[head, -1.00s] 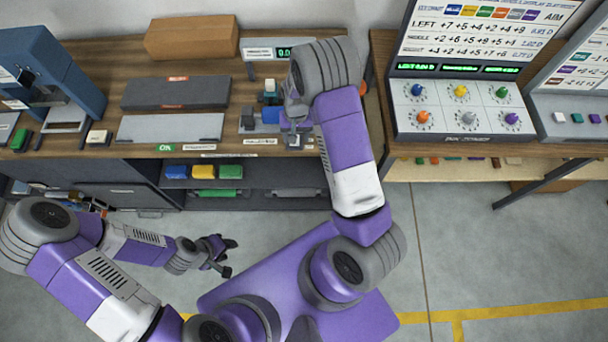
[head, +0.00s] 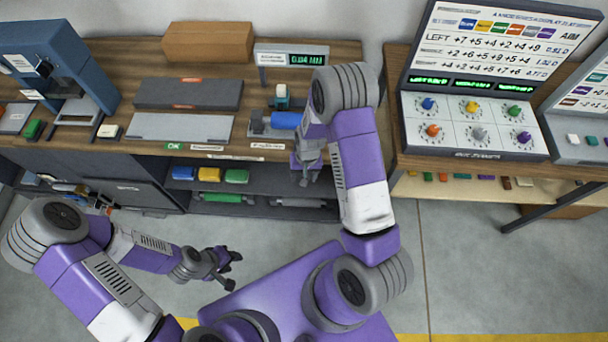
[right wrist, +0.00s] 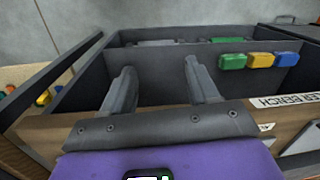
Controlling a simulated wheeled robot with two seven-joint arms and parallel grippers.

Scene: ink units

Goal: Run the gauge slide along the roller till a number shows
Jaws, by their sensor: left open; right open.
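A blue roller (head: 286,120) lies in a dark grey stand (head: 257,128) on the wooden bench. A small gauge slide (head: 281,95) with a pale teal top stands just behind the roller. A gauge display (head: 305,59) behind it shows lit green characters, too small to read surely. My right gripper (head: 306,172) is open and empty at the bench's front edge, in front of the roller's right end. In the right wrist view its two fingers (right wrist: 157,78) are apart with nothing between them. My left gripper (head: 225,270) is open and empty, low over the floor.
Grey blocks (head: 188,93) lie left of the roller, and a cardboard box (head: 208,42) stands behind. Blue, yellow and green pieces (head: 209,174) sit on the shelf below. A knob panel (head: 474,123) stands on the right table. A gap separates the two tables.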

